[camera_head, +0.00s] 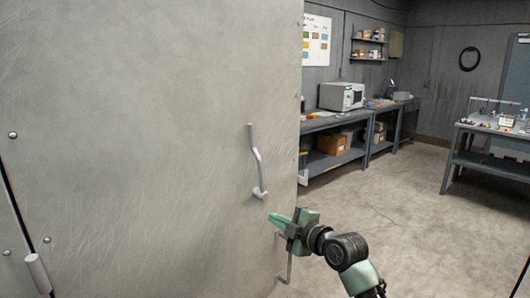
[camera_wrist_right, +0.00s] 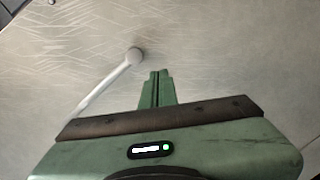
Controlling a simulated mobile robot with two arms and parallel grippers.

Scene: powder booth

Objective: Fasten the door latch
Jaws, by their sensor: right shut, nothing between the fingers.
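A large grey metal door panel (camera_head: 130,130) fills the left of the head view. A pale latch handle (camera_head: 257,165) is on it near its right edge, its bar pointing up from a round pivot at the lower end. The handle also shows in the right wrist view (camera_wrist_right: 110,82), its round end near the fingertips. My right gripper (camera_head: 272,217) is shut and empty, just below and right of the pivot end. In the right wrist view its fingers (camera_wrist_right: 158,75) are together beside the round end; I cannot tell if they touch it. My left gripper is not in view.
A bent metal handle (camera_head: 289,268) is low on the panel, partly behind my right gripper. A workbench with a microwave (camera_head: 342,96) stands at the back, and another table (camera_head: 490,130) at the right. The floor (camera_head: 400,205) between is clear.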

